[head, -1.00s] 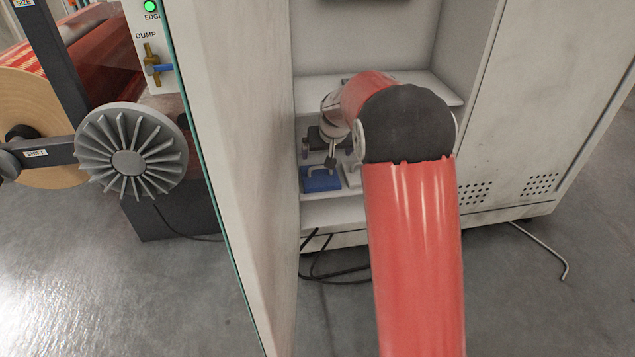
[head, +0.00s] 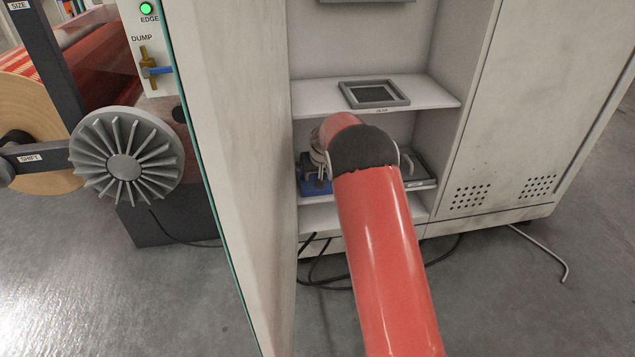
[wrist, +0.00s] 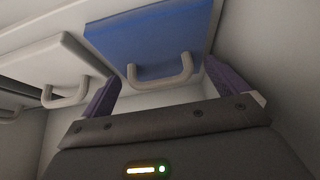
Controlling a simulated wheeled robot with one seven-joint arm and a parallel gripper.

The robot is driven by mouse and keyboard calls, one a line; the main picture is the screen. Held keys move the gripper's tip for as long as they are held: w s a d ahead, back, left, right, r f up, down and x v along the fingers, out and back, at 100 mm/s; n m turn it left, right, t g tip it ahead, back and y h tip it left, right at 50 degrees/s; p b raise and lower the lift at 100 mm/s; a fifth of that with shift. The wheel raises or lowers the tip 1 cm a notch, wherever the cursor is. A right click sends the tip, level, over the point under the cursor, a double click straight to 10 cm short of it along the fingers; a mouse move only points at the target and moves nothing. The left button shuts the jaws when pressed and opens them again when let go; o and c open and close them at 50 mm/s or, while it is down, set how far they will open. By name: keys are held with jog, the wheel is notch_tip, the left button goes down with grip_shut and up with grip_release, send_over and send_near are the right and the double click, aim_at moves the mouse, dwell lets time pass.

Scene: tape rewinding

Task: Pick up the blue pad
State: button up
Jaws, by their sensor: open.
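The blue pad (wrist: 145,38) is a flat slab with a grey loop handle (wrist: 160,76) at its front, seen in the wrist view. In the head view the blue pad (head: 315,187) lies on a cabinet shelf at the left, partly hidden by my arm. My gripper (wrist: 160,90) is open, with one purple finger on each side of the handle. The fingers are apart from the handle, and nothing is held. In the head view my gripper (head: 318,178) is small and partly hidden at the pad.
A white pad (wrist: 50,60) with a similar handle sits beside the blue one. A dark pad (head: 418,165) lies farther right on the same shelf. The shelf above (head: 430,92) holds a grey frame (head: 374,94). The cabinet's side panel (head: 235,170) stands close on the left.

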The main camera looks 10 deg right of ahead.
jog(key=c, duration=1.1)
jog(key=shift+r, duration=0.2)
